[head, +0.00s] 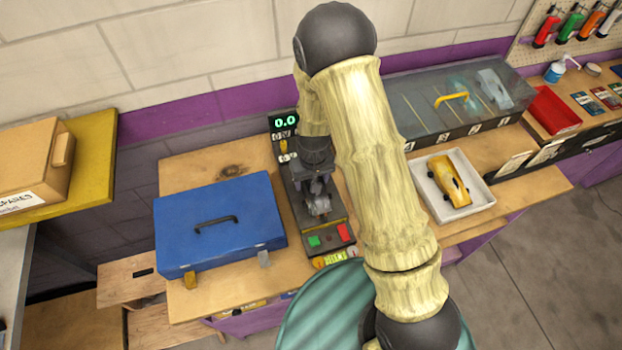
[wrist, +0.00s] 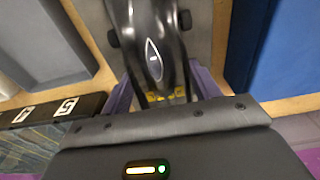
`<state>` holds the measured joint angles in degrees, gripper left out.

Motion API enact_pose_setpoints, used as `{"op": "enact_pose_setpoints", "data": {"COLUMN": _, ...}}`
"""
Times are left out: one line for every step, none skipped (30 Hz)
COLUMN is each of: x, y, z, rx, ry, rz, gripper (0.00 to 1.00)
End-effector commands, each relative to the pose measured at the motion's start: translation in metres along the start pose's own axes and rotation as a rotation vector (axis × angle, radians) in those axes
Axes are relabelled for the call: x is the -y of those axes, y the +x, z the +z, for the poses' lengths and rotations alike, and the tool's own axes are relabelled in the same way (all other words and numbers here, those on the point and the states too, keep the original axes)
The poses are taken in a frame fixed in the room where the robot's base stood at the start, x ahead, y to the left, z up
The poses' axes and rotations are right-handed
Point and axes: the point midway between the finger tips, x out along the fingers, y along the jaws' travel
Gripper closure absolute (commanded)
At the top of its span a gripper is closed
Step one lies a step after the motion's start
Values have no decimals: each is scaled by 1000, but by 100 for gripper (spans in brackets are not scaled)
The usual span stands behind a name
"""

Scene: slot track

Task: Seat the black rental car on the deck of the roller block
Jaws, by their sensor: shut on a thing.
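The black rental car (wrist: 150,25) shows in the wrist view, glossy, with a pale-edged oval on top and yellow marks at its near end. My gripper (wrist: 162,92) is shut on that near end, a purple finger on each side. The car is over a grey surface; I cannot tell whether its wheels touch it. In the head view the roller block (head: 343,222) is a dark unit with a green and a red button in front and a display reading 0.0 behind. My gripper (head: 314,182) points down over it. The car cannot be made out clearly there.
A blue case (head: 185,240) stands close on the left of the block. On the right are a white tray (head: 485,204) with a yellow car (head: 449,182), and a clear-lidded case (head: 400,95) behind. A red bin (head: 553,110) is farther right.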

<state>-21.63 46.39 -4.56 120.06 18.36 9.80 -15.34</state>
Motion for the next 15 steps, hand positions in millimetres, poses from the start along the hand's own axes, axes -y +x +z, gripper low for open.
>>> {"op": "enact_pose_setpoints", "data": {"x": 0, "y": 0, "z": 0, "rx": -1, "ry": 0, "rz": 0, "gripper": 66}}
{"op": "enact_pose_setpoints", "data": {"x": 0, "y": 0, "z": 0, "rx": -1, "ry": 0, "rz": 0, "gripper": 66}}
{"op": "enact_pose_setpoints", "data": {"x": 0, "y": 0, "z": 0, "rx": -1, "ry": 0, "rz": 0, "gripper": 66}}
{"op": "enact_pose_setpoints", "data": {"x": 0, "y": 0, "z": 0, "rx": -1, "ry": 0, "rz": 0, "gripper": 66}}
{"op": "enact_pose_setpoints", "data": {"x": 0, "y": 0, "z": 0, "rx": -1, "ry": -1, "rz": 0, "gripper": 66}}
{"op": "enact_pose_setpoints", "data": {"x": 0, "y": 1, "z": 0, "rx": -1, "ry": -1, "rz": 0, "gripper": 66}}
{"op": "enact_pose_setpoints", "data": {"x": 0, "y": 2, "z": 0, "rx": -1, "ry": -1, "rz": 0, "gripper": 66}}
{"op": "enact_pose_setpoints", "data": {"x": 0, "y": 2, "z": 0, "rx": -1, "ry": -1, "rz": 0, "gripper": 66}}
{"op": "enact_pose_setpoints", "data": {"x": 0, "y": 3, "z": 0, "rx": -1, "ry": -1, "rz": 0, "gripper": 66}}
{"op": "enact_pose_setpoints", "data": {"x": 0, "y": 3, "z": 0, "rx": -1, "ry": -1, "rz": 0, "gripper": 66}}
{"op": "enact_pose_setpoints", "data": {"x": 0, "y": 3, "z": 0, "rx": -1, "ry": -1, "rz": 0, "gripper": 66}}
{"op": "enact_pose_setpoints", "data": {"x": 0, "y": 3, "z": 0, "rx": -1, "ry": 0, "rz": 0, "gripper": 66}}
{"op": "enact_pose_setpoints", "data": {"x": 0, "y": 3, "z": 0, "rx": -1, "ry": 0, "rz": 0, "gripper": 66}}
{"op": "enact_pose_setpoints", "data": {"x": 0, "y": 3, "z": 0, "rx": -1, "ry": 0, "rz": 0, "gripper": 66}}
{"op": "enact_pose_setpoints", "data": {"x": 0, "y": 3, "z": 0, "rx": -1, "ry": 0, "rz": 0, "gripper": 66}}
